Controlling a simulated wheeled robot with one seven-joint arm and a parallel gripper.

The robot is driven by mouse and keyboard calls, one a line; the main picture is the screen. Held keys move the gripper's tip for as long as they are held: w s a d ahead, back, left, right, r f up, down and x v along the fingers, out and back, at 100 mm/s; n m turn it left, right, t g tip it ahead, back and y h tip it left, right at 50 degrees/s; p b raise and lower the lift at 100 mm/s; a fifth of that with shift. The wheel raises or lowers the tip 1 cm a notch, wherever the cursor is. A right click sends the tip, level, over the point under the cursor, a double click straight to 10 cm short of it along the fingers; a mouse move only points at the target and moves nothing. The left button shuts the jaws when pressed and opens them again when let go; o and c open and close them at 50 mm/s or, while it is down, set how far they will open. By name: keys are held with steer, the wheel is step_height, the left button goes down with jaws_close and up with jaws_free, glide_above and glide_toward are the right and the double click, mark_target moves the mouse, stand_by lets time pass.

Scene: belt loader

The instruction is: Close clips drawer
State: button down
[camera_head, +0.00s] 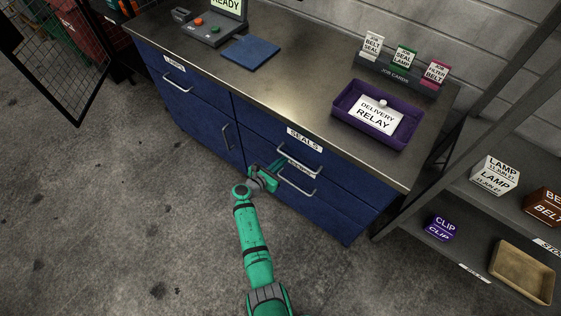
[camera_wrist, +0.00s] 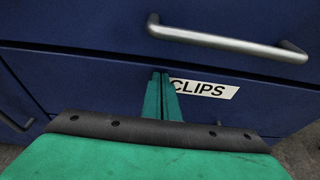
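The clips drawer (camera_head: 328,207) is the lower blue drawer in the bench's right half. Its front looks flush, or nearly so, with the fronts around it. Its white CLIPS label (camera_wrist: 205,88) shows in the wrist view, partly covered by my fingers. My gripper (camera_head: 279,172) is at the left part of this drawer's front. In the wrist view my gripper's fingers (camera_wrist: 162,82) are together with nothing visible between them. I cannot tell whether they touch the front.
The seals drawer handle (camera_wrist: 230,40) sticks out just above my fingers. A cupboard door with a vertical handle (camera_head: 226,137) is to the left. The shelf rack (camera_head: 460,183) stands right of the bench. The floor (camera_head: 120,220) in front is clear.

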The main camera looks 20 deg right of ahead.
steer(key=f+v, duration=0.1)
steer(key=v, duration=1.2)
steer(key=shift+s+a, duration=0.3)
steer(key=shift+a, duration=0.2)
